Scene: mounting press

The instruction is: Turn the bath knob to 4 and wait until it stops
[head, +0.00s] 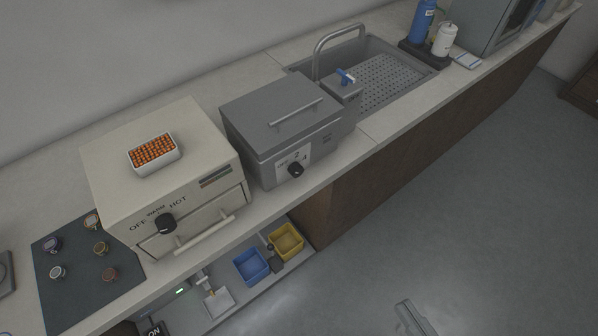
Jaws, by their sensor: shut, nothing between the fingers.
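The bath is a grey metal box with a flat lid and a bar handle (295,111), standing on the counter in the middle of the head view. Its black knob (295,170) sits low on the front face, on a white dial plate with small markings; a 2 shows above the knob. The pointer is too small for me to tell its setting. My gripper (406,305) is at the bottom edge, over the floor, well apart from the knob. It is shut and empty.
Left of the bath stands a cream oven (160,175) with its own OFF/WARM/HOT knob (166,224), a protruding door handle (205,234) and a white tray (153,155) on top. A sink (432,72) is at right. Blue (250,267) and yellow (286,242) bins sit below. The floor in front is clear.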

